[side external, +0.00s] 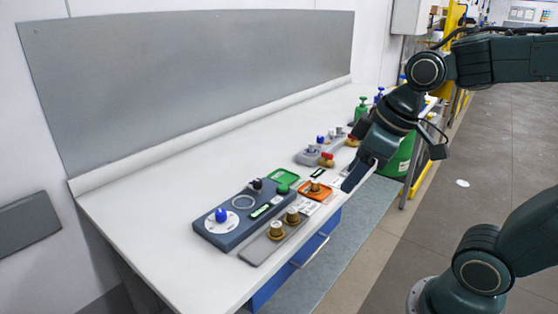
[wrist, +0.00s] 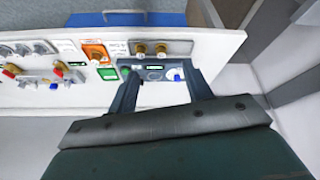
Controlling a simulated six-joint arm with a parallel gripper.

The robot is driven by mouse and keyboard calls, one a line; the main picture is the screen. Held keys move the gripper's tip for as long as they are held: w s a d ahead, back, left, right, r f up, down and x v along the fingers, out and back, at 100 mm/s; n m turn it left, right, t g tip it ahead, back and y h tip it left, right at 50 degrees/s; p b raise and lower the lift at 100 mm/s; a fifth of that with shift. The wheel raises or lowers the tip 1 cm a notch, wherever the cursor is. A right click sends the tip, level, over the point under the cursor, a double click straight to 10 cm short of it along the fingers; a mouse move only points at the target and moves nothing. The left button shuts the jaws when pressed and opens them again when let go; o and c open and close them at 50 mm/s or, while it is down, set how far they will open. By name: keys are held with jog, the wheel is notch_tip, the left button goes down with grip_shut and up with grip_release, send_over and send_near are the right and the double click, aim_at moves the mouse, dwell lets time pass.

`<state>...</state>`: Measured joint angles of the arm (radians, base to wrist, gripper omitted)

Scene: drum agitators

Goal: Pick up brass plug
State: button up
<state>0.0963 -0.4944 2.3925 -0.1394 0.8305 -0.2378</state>
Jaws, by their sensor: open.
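Two brass plugs stand on a grey plate at the front edge of the table in the side external view, one nearer (side external: 276,231) and one farther (side external: 292,216). Another brass piece (side external: 315,187) stands on an orange plate (side external: 327,193) beyond them. In the wrist view the pair shows as a left brass plug (wrist: 141,49) and a right one (wrist: 161,49). My gripper (side external: 355,176) is open and empty above the table, to the right of the plugs in the side external view. Its spread fingers (wrist: 163,90) show in the wrist view, apart from the plugs.
A dark blue-grey panel (side external: 213,229) with a blue knob (side external: 221,215) and black knob lies behind the plugs. Red-handled brass valves (side external: 326,160) stand farther along. The table's left part is clear; a grey board (side external: 190,80) stands behind.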

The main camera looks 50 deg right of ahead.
jog(key=w+d+f+n+y, duration=0.1)
jog(key=w+f+n, duration=0.2)
jog(key=w, duration=0.3)
jog(key=w+d+f+n+g+y, duration=0.1)
jog(key=w+f+n, duration=0.2)
jog(key=w, duration=0.3)
jog(key=shift+w+f+g+y, duration=0.3)
jog(key=shift+w+f, duration=0.1)
jog(key=shift+d, duration=0.1)
send_over(277, 224)
jog(key=s+d, duration=0.1)
jog(key=d, duration=0.1)
jog(key=shift+s+a+f, duration=0.1)
jog(key=shift+f, duration=1.9)
jog(key=shift+s+f, duration=0.1)
jog(key=shift+f, duration=1.85)
jog(key=shift+x, duration=2.6)
jog(key=shift+s, duration=0.1)
